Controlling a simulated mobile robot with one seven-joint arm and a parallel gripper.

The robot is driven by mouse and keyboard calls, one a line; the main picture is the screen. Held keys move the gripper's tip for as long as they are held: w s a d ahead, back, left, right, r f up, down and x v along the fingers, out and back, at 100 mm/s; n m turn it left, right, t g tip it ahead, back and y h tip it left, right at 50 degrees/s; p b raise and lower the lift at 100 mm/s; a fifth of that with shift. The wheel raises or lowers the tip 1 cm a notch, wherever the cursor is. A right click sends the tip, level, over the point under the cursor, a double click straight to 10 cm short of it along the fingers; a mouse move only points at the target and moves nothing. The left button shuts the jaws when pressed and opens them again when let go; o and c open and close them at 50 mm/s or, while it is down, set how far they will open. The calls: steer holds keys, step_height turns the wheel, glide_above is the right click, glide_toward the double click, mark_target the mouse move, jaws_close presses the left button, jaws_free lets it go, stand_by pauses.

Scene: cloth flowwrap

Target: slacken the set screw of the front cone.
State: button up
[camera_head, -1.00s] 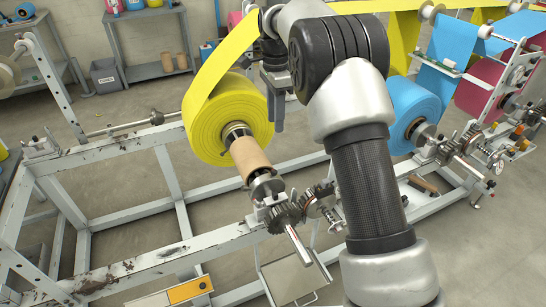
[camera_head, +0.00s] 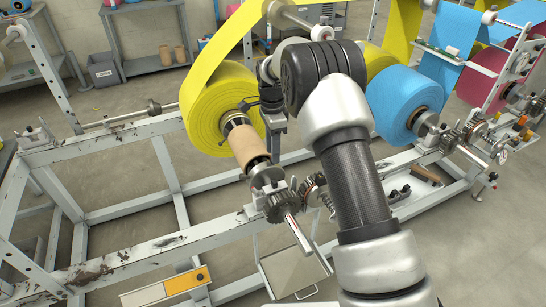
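The yellow film roll (camera_head: 200,112) sits on a shaft of the white frame. A brown cardboard core (camera_head: 249,148) sticks out of its front. The front cone appears to be the metal piece (camera_head: 266,175) at the core's near end, beside a toothed gear (camera_head: 281,206). Its set screw is too small to make out. My gripper (camera_head: 277,122) hangs to the right of the yellow roll, behind and above the core, apart from the cone. It is small, dark and partly hidden by my arm, so its fingers cannot be read.
A blue roll (camera_head: 398,100) stands right of my arm, with more gears and shafts beyond. The white frame's front rail (camera_head: 150,250) runs below the core. An orange-and-white block (camera_head: 187,283) and a grey tray (camera_head: 292,268) are near the front. Open floor shows between the rails.

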steer(key=shift+f, duration=0.95)
jaws_close()
